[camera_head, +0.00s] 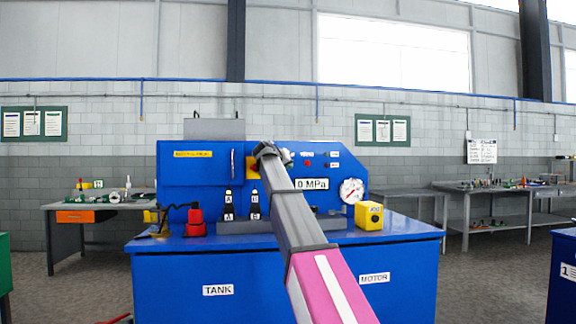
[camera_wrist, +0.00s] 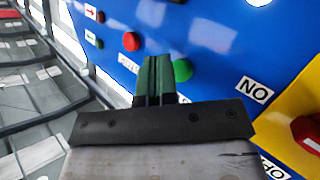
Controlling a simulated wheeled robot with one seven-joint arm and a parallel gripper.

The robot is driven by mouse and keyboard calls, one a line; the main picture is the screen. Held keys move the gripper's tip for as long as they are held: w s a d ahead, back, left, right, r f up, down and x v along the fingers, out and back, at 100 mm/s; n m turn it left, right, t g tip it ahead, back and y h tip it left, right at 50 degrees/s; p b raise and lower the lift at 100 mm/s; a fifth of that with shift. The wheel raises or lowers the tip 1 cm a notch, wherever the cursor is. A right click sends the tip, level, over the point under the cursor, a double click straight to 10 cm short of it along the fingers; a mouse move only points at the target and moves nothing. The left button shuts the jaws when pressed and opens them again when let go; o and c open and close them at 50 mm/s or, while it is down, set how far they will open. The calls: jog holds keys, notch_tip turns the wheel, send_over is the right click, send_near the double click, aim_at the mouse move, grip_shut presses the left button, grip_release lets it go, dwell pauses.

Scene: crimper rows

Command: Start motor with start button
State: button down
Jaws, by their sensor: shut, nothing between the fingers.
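The blue control panel (camera_head: 335,157) stands on the blue cabinet, and its face fills much of the wrist view (camera_wrist: 225,50). A round green button (camera_wrist: 182,70) sits on the panel, with a red button (camera_wrist: 131,41) beside it to the upper left. The labels near them are blurred, so I cannot read which one says start. My gripper (camera_wrist: 156,62) has its green fingers shut together and empty. The fingertips are just left of the green button in the picture and partly overlap its edge; I cannot tell if they touch it.
A yellow plate (camera_wrist: 292,112) with a red knob is right of the buttons. A smaller red (camera_wrist: 101,17) and green light or button (camera_wrist: 99,43) are at upper left. A pressure gauge (camera_head: 351,191), a "0 MPa" display (camera_head: 312,183) and a yellow box (camera_head: 369,215) are on the right.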

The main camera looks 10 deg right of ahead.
jog(key=shift+w, duration=0.1)
jog(key=shift+w, duration=0.35)
jog(key=shift+w, duration=0.5)
dwell(0.8)
jog(key=shift+s, duration=0.95)
jog(key=shift+s, duration=2.5)
